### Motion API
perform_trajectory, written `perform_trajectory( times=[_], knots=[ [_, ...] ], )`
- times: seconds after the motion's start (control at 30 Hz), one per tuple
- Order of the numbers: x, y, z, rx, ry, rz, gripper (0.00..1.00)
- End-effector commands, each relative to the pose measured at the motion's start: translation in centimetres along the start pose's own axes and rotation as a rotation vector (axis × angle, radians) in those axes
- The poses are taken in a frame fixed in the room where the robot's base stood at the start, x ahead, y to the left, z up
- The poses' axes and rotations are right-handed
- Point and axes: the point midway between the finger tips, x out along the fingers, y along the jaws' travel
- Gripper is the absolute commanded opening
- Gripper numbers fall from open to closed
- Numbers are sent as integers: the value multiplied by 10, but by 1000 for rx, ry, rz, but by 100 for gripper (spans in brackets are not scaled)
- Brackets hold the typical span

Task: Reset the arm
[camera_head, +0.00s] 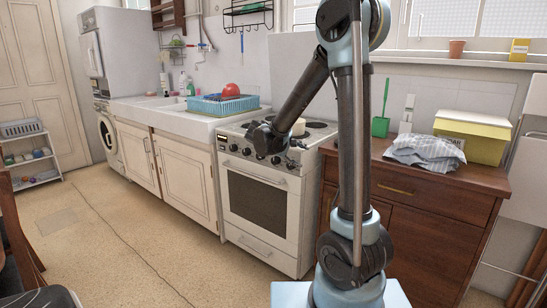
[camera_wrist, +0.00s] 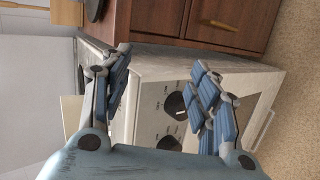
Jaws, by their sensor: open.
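My gripper (camera_wrist: 161,64) is open in the wrist view, with its two blue-padded fingers well apart and nothing between them. Behind the fingers in that view are the white stove front with dark knobs (camera_wrist: 174,104) and the brown dresser (camera_wrist: 156,19). In the head view my arm rises in the middle, bends at the top and slopes down left to a dark wrist in front of the stove (camera_head: 262,202). The gripper itself is hard to make out there. The dresser (camera_head: 425,226) stands to the right of the stove, partly behind my arm.
A striped cloth (camera_head: 425,150), a yellow box (camera_head: 474,134) and a green dustpan (camera_head: 381,120) are on the dresser top. A blue dish rack (camera_head: 222,105) sits by the sink, left of the stove. The floor (camera_head: 140,235) at left front is mostly clear.

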Motion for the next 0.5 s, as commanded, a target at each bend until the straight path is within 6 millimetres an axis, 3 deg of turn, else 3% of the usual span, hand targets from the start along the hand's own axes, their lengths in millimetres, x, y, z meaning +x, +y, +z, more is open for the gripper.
perform_trajectory(
  times=[0.23,0.5],
  knots=[
    [4,3,68,77,-35,-139,55],
    [-1,-10,138,174,-64,-293,55]
  ],
)
